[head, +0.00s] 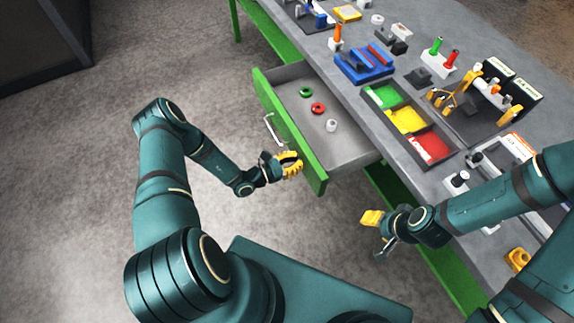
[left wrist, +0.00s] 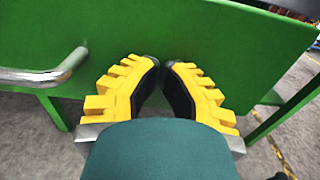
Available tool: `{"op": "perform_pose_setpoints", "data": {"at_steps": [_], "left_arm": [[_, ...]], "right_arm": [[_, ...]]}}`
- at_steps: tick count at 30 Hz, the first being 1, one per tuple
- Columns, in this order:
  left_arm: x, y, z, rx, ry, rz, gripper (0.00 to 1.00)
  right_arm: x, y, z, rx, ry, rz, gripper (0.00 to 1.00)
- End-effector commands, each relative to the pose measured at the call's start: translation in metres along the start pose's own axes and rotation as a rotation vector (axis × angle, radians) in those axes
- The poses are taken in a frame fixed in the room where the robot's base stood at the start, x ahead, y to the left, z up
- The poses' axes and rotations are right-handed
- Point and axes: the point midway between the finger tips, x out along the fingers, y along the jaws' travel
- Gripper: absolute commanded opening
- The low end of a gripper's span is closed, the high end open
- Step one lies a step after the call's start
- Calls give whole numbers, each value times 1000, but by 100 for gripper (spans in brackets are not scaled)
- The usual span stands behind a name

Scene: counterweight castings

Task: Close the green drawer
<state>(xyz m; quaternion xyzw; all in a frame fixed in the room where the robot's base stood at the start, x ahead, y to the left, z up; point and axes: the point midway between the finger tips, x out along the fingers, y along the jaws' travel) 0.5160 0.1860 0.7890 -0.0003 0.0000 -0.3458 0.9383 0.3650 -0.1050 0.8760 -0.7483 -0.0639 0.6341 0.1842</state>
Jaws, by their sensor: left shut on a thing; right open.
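The green drawer (head: 290,130) stands pulled out from the workbench, and its grey inside shows. A green ring (head: 305,92), a red ring (head: 318,108) and a small white piece (head: 331,125) lie in it. The drawer's silver handle (head: 272,131) also shows in the left wrist view (left wrist: 45,75). My left gripper (head: 290,164) is at the drawer's green front, right of the handle in the left wrist view (left wrist: 160,62). Its fingers are drawn together; what they hold cannot be made out, and the handle is not between them. My right gripper (head: 377,231) is open beside the bench edge.
The grey workbench (head: 350,93) carries a bin with green, yellow and red compartments (head: 405,121), a blue fixture (head: 364,64) and several tools and blocks. A dark cabinet (head: 40,40) stands at the far left. The floor left of the drawer is clear.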

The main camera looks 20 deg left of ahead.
Motion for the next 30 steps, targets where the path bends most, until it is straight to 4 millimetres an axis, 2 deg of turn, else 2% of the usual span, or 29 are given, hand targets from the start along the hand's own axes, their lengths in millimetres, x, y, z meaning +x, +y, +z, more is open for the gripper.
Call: {"op": "perform_pose_setpoints", "data": {"at_steps": [1, 18, 24, 30], "left_arm": [[14, -1, -2, 0, -4, -3, 0], [170, -1, -3, 2, -3, -2, 0], [212, -1, -3, 2, -2, -2, 0], [240, -1, -2, 0, -1, -1, 0]], "right_arm": [[6, 2, 1, 0, 0, 1, 47], [51, 17, 7, -1, -1, 10, 47], [64, 22, 15, -5, -17, 8, 47], [73, 26, 20, -9, -28, 6, 47]]}}
